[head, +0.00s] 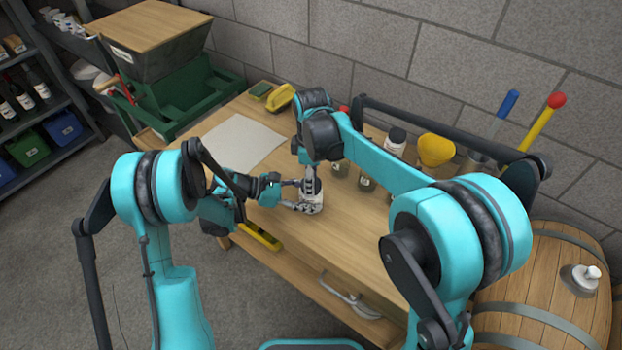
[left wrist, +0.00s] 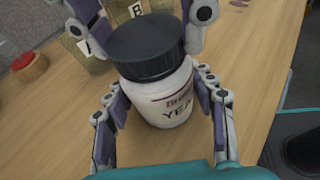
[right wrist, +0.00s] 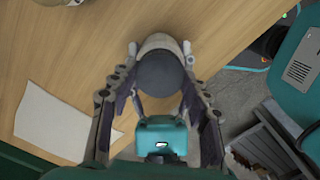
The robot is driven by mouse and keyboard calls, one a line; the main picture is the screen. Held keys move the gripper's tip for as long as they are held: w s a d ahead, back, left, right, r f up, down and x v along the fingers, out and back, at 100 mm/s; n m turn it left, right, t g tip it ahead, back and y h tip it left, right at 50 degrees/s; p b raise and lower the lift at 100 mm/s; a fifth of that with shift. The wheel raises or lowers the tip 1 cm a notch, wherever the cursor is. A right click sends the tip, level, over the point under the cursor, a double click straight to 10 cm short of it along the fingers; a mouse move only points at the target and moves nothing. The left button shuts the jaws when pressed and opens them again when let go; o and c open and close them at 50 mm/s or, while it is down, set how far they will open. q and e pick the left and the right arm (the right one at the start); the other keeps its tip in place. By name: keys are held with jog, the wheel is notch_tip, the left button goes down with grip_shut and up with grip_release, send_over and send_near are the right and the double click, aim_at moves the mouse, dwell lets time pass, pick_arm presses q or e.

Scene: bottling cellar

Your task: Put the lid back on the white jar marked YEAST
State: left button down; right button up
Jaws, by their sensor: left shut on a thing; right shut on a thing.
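The white jar marked YEAST (head: 314,205) stands upright on the wooden bench; in the left wrist view its label (left wrist: 172,106) reads partly "YEA". My left gripper (head: 293,196) is shut on the jar's body from the left, with a finger on each side in the left wrist view. The black lid (left wrist: 146,46) sits over the jar's mouth and looks about level; I cannot tell whether it is fully seated. My right gripper (right wrist: 160,52) is shut on the lid from above, and the lid (right wrist: 160,74) shows dark and round between its fingers.
A pale sheet (head: 240,141) lies on the bench to the left. A barrel (head: 545,262) stands at right. Bench front is clear.

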jog(key=m, duration=0.9)
jog(key=shift+m, duration=0.4)
jog(key=m, duration=0.5)
jog(key=shift+f, duration=0.1)
jog(key=m, duration=0.4)
jog(key=o, duration=1.4)
notch_tip(320, 180, up, 12)
